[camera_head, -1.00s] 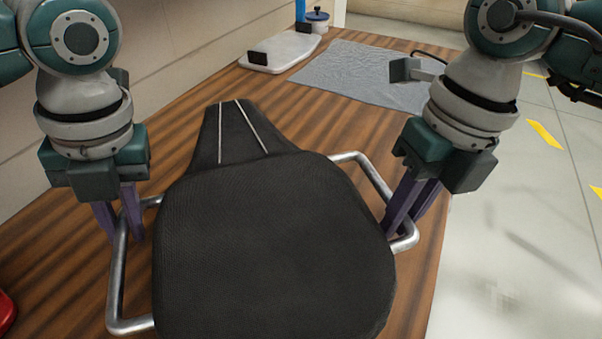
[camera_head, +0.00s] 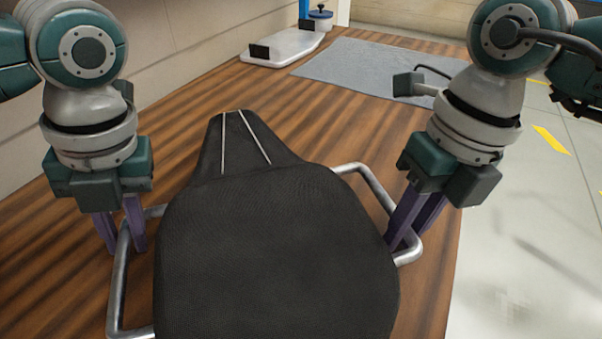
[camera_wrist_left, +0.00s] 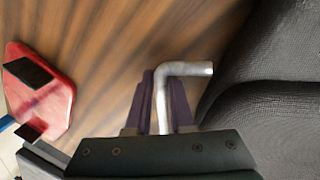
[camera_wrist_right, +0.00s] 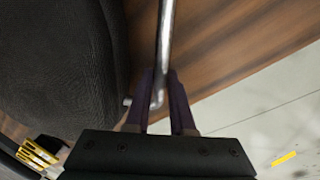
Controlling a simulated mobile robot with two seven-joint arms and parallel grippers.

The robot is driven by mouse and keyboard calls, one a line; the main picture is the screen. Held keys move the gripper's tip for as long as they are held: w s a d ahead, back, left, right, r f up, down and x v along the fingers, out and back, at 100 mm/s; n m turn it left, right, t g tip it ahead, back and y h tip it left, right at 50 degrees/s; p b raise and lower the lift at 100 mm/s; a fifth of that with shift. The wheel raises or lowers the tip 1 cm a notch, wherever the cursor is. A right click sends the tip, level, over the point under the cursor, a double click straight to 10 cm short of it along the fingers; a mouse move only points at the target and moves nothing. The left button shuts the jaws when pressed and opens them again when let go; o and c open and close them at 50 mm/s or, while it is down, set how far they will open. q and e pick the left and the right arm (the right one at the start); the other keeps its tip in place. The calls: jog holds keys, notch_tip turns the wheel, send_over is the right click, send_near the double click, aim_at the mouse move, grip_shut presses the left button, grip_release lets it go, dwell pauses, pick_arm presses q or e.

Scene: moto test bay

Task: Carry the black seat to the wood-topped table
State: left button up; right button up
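The black seat (camera_head: 270,250) has a narrow nose with two pale lines and a bent metal rail (camera_head: 118,285) along each side. It is over the wood-topped table (camera_head: 300,120), nose toward the far end; I cannot tell whether it touches the top. My left gripper (camera_head: 120,245) is shut on the left rail, which runs between its fingers in the left wrist view (camera_wrist_left: 164,105). My right gripper (camera_head: 408,240) is shut on the right rail (camera_head: 372,180), also between the fingers in the right wrist view (camera_wrist_right: 160,85). The seat's underside is hidden.
A grey mat (camera_head: 370,68), a white board with a black block (camera_head: 290,45) and a small lidded pot (camera_head: 320,20) are at the far end. A red board (camera_wrist_left: 45,90) lies left of the seat. A wall borders the left; open floor (camera_head: 530,230) lies right.

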pick_arm(q)
jog(key=o, duration=0.4)
jog(key=shift+r, duration=0.1)
pick_arm(e)
jog(key=o, duration=0.4)
jog(key=shift+r, duration=0.1)
pick_arm(q)
jog(key=shift+d+r, duration=0.1)
pick_arm(e)
jog(key=shift+a, duration=0.1)
jog(key=shift+w+r, duration=0.1)
jog(key=shift+r, duration=0.05)
pick_arm(q)
jog(key=v, duration=1.1)
jog(key=shift+r, duration=0.35)
pick_arm(e)
notch_tip(320, 180, up, 12)
jog(key=d, duration=0.2)
jog(key=shift+w+f, duration=0.25)
jog(key=shift+d, duration=0.1)
